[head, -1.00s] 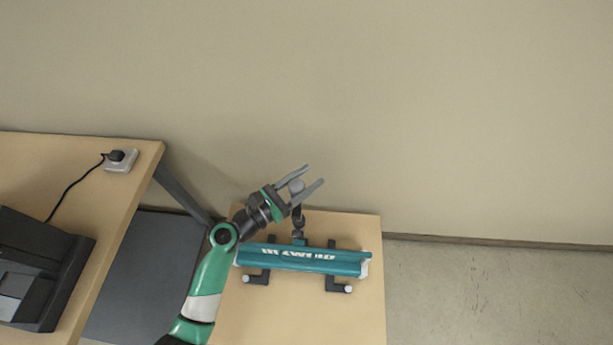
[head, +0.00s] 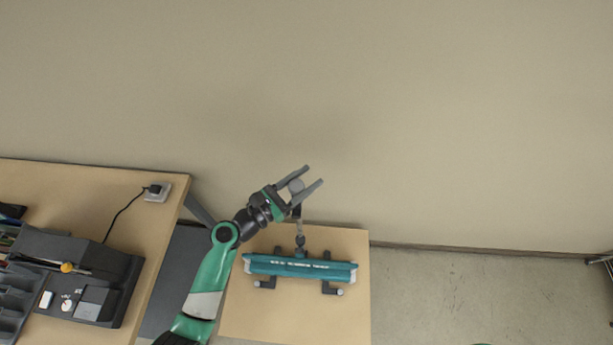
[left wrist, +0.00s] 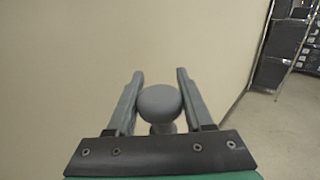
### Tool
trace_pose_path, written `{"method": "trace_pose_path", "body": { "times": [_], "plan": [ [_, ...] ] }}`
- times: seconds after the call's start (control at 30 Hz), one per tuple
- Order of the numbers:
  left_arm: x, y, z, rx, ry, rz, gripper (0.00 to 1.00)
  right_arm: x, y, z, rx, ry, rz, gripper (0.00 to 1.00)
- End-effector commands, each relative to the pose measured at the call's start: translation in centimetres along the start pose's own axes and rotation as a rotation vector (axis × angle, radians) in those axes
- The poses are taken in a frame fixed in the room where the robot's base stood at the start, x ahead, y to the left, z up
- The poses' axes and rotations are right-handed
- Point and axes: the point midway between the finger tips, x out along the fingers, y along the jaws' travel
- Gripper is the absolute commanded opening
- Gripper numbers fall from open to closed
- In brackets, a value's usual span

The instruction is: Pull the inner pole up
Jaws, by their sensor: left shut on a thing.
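My left gripper (head: 314,175) is shut on the round grey knob (head: 296,186) at the top of the inner pole (head: 299,226). In the left wrist view the knob (left wrist: 160,103) sits between the two fingers (left wrist: 160,72). The thin pole runs down from the knob to a darker joint just behind the teal banner stand (head: 300,267). The stand's long base rests on dark feet on a wooden board. My right gripper is not in view.
The wooden board (head: 290,318) stands near the beige wall. A wooden desk (head: 110,185) with a dark machine (head: 105,262), a socket and a cable is at the left. Bare floor (head: 480,300) lies to the right. The left wrist view shows dark shelving (left wrist: 285,45) at right.

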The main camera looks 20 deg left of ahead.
Motion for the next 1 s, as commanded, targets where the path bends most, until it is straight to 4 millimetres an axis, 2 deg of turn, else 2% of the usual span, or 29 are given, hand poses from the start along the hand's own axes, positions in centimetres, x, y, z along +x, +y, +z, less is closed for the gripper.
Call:
{"method": "trace_pose_path", "body": {
  "times": [0.03,0.3,0.33,0.47,0.5,0.8,0.87,1.0],
  "plan": [
    [0.1,0.0,0.7,0.002,-0.01,-0.002,0.0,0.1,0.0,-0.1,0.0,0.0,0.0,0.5],
    [0.1,0.0,0.9,0.003,-0.016,-0.004,0.0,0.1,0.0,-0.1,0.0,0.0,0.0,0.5],
    [0.1,0.0,0.9,0.003,-0.016,-0.004,0.53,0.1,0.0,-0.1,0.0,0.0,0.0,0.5],
    [0.1,0.0,0.8,0.003,-0.014,-0.003,0.77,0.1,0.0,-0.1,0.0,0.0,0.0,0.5],
    [0.1,0.0,0.8,0.003,-0.013,-0.003,0.79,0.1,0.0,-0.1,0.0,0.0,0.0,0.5],
    [-0.2,0.0,0.5,0.002,-0.009,-0.001,0.79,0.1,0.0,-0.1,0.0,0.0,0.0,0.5],
    [-0.7,0.1,0.5,0.001,-0.008,0.0,0.79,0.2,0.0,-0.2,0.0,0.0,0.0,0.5],
    [-3.2,0.1,0.5,0.001,-0.007,0.002,0.79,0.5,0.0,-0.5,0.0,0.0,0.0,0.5]
  ]
}}
